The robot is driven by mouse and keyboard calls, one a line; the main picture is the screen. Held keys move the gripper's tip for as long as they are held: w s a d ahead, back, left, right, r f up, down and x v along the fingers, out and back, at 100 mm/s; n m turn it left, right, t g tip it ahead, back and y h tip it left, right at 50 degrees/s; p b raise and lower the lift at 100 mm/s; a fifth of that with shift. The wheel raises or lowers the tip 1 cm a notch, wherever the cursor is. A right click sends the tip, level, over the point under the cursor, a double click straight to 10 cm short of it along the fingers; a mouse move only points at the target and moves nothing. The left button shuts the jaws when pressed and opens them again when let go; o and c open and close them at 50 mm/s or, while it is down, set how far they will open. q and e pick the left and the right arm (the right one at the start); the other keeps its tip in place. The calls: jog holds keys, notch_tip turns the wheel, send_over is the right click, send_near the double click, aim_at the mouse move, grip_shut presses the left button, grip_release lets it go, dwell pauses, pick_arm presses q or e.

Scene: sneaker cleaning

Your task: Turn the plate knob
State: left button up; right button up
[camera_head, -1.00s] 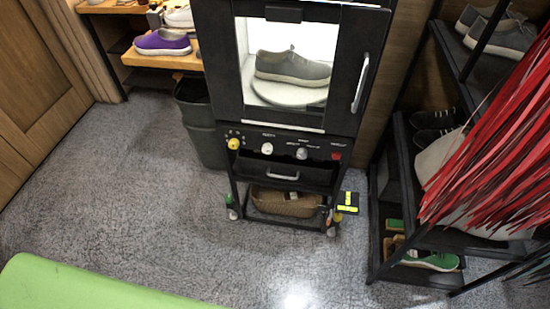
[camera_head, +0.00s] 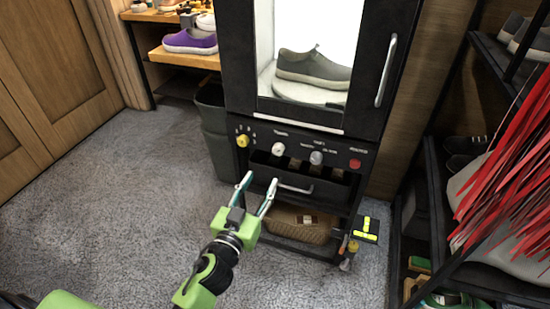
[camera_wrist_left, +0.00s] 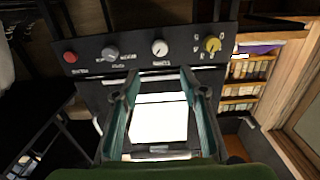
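The black cabinet's control panel (camera_head: 300,148) carries a yellow knob (camera_head: 243,140), a white knob (camera_head: 278,149), a grey knob (camera_head: 316,158) and a red button (camera_head: 354,163). Their labels are too small to tell which is the plate knob. The wrist view, turned upside down, also shows the yellow knob (camera_wrist_left: 212,44), white knob (camera_wrist_left: 159,47) and grey knob (camera_wrist_left: 110,53). A grey sneaker (camera_head: 314,68) sits on the round plate (camera_head: 300,92) behind the glass. My left gripper (camera_head: 259,182) is open and empty, in front of the drawer, below and apart from the knobs. My right gripper is out of view.
The cabinet's door handle (camera_head: 386,70) and drawer handle (camera_head: 295,188) stick out. A basket (camera_head: 298,224) sits on the lower shelf. A bin (camera_head: 214,130) stands at the left. A shoe rack (camera_head: 437,200) is at the right. Floor (camera_head: 120,195) at the left is clear.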

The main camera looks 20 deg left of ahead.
aim_at(277, 152)
pick_arm(q)
jog(key=w, duration=1.2)
jog(key=shift+w+d, duration=0.15)
jog(key=shift+d, duration=0.05)
jog(key=c, duration=1.1)
